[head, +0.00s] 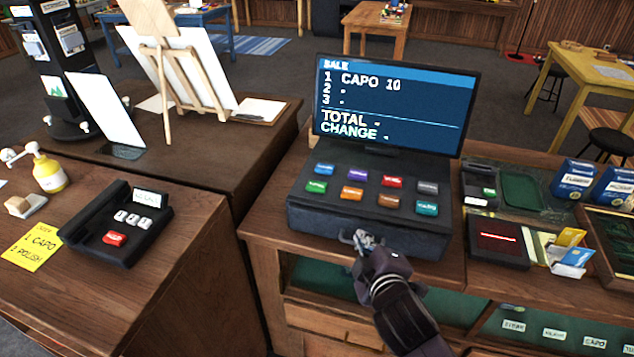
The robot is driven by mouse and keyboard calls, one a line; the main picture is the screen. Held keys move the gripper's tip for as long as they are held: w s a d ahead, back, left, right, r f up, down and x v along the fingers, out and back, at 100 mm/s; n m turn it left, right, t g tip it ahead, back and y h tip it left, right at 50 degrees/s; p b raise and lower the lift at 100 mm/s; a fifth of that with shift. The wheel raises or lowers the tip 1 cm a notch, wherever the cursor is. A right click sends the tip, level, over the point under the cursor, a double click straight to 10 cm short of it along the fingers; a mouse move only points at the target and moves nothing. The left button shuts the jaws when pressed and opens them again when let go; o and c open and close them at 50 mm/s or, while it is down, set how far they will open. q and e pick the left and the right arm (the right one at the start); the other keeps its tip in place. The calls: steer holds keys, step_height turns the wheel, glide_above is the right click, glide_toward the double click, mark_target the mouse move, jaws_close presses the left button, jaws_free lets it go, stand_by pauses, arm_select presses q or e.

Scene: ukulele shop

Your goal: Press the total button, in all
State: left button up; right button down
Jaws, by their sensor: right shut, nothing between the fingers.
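The cash register (300,218) stands on the wooden counter with its keys in two rows. The back row has blue, purple, red and grey keys; the front row has green, orange, brown and teal (427,208) keys. The key labels are too small to read, so I cannot tell which is the total button. The register screen (392,104) reads "SALE", "1 CAPO 10", with dashes after 2, 3, TOTAL and CHANGE. My right gripper (361,238) is shut and empty at the register's front edge, below the front row of keys. My left gripper is out of view.
Left on another counter are a black device (118,222) with a red button, a yellow note (36,246) and a yellow bottle (48,174). A card terminal (479,186), a dark tray and small boxes stand close to the register's right. An easel (180,80) stands behind left.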

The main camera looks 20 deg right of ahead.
steer(key=w+a+r+n+t+y, duration=0.2)
steer(key=w+r+n+t, duration=0.1)
steer(key=r+n, duration=0.3)
steer(key=w+a+r+n+t+y, duration=0.1)
steer(key=w+a+r+n+t, duration=0.25)
steer(key=r, duration=0.45)
steer(key=w+a+r+n+t+y, duration=0.2)
steer(key=w+r+n, duration=0.1)
steer(key=r+n, duration=0.3)
steer(key=a+r+n+g+y, duration=0.3)
steer(key=a+n+g+y, duration=0.3)
steer(key=n, duration=0.9)
steer(key=a+r+n+g+y, duration=0.35)
steer(key=a+n+y, duration=0.5)
steer(key=n, duration=0.65)
steer(key=w+d+f+n+g+h, duration=0.2)
steer(key=w+f+n+g+h, duration=0.15)
steer(key=f+n, duration=0.4)
steer(key=w+d+f+n+h, duration=0.2)
steer(key=d+n+h, duration=0.1)
steer(key=d, duration=0.5)
steer(key=w+d+f+n+h, duration=0.2)
steer(key=d+h, duration=0.3)
steer(key=d, duration=0.3)
steer(key=shift+w+n+g+h, duration=0.3)
steer(key=shift+w+n+g, duration=0.1)
steer(key=shift+n, duration=0.2)
